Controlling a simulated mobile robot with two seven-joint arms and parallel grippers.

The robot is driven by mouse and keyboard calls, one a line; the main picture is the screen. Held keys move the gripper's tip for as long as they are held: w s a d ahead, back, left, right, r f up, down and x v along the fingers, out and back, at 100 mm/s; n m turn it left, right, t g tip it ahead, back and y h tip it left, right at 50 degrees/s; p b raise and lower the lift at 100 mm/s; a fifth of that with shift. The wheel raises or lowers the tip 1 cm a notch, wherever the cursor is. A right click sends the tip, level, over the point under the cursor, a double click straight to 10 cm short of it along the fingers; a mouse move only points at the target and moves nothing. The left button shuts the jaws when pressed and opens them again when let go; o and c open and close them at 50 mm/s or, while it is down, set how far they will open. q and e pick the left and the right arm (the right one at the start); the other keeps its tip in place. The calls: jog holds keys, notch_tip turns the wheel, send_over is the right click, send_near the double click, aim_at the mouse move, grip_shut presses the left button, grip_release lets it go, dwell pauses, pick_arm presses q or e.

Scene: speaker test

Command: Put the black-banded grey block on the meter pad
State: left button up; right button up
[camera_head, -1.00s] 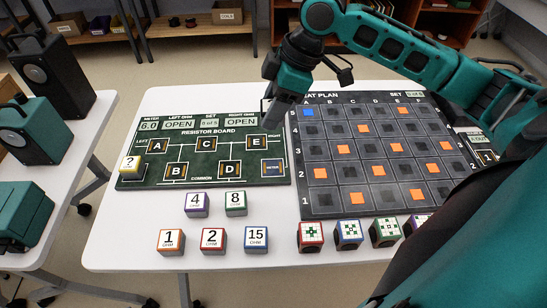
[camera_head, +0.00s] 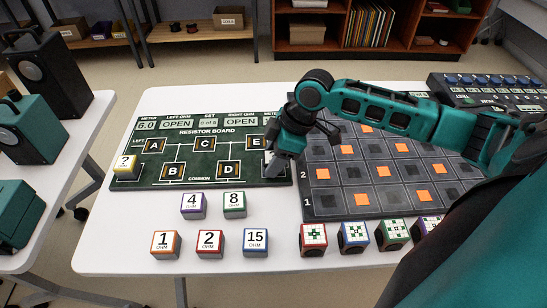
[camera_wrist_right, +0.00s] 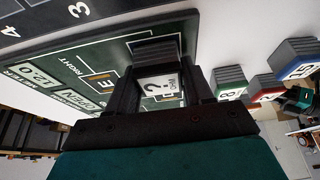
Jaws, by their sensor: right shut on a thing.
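My right gripper (camera_head: 274,166) is at the lower right corner of the green resistor board (camera_head: 215,180), over the spot of the meter pad, and hides that pad. In the right wrist view its two dark fingers (camera_wrist_right: 166,92) are shut on the grey block (camera_wrist_right: 158,87), which has a white "?" face and dark sides. The block is low at the board; I cannot tell whether it touches the pad. My left gripper is not in view.
Number blocks such as the orange 1 block (camera_head: 166,245) and pattern blocks such as the red one (camera_head: 313,240) stand in front. A dark seat-plan grid (camera_head: 355,203) lies to the right.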

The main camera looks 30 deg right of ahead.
jog(key=o, duration=1.1)
jog(key=shift+f, duration=0.1)
jog(key=shift+c, duration=0.2)
jog(key=p+v, duration=0.2)
jog(key=v, duration=1)
jog(key=shift+s, duration=0.1)
